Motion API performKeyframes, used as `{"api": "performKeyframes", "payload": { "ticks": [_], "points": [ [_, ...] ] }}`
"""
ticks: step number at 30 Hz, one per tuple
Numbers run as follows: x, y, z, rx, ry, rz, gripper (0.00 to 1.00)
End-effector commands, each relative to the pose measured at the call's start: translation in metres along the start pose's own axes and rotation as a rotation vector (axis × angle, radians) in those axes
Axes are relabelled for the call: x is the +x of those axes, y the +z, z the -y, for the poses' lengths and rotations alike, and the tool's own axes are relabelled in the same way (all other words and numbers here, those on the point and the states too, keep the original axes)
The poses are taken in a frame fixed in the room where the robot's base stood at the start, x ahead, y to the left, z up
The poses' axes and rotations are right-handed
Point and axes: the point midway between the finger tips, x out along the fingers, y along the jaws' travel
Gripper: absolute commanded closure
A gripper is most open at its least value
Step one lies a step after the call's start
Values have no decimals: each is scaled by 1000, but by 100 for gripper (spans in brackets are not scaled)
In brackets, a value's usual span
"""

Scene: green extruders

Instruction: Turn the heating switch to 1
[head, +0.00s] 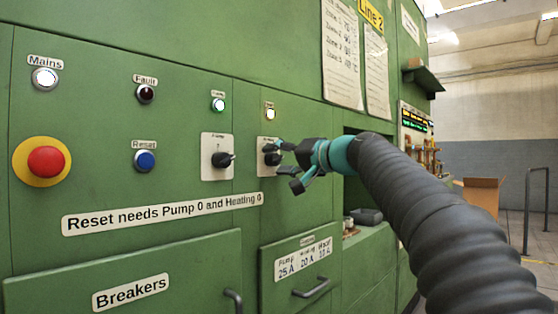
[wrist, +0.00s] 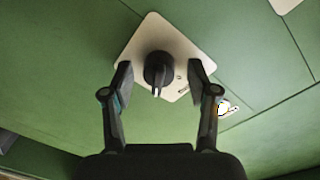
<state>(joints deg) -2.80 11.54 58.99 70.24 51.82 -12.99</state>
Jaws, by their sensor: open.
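The right black rotary switch on a pale plate (head: 264,143), which I take to be the heating switch, is partly hidden by my gripper (head: 283,167). Its small label is not readable. In the wrist view its black knob (wrist: 158,68) sits between the two fingers of my open gripper (wrist: 161,76), with visible gaps on both sides. The knob's pale pointer mark faces down in that picture. The similar left switch (head: 222,159) has its handle pointing right.
To the left are a red mushroom button (head: 46,161), a blue reset button (head: 145,160), a dark fault lamp (head: 146,94) and a lit mains lamp (head: 44,78). A drawer handle (head: 311,288) protrudes below.

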Motion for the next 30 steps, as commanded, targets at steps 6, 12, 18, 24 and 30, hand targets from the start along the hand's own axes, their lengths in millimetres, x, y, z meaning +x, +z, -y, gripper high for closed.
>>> {"api": "performKeyframes", "payload": {
  "ticks": [6,12,18,24,30],
  "points": [
    [-17,-1,0,1,1,-2,41],
    [-56,-1,0,0,3,-5,41],
    [-92,0,0,0,2,-3,41],
    [-115,0,0,0,1,-1,41],
    [-121,1,1,0,0,1,41]
  ]
}}
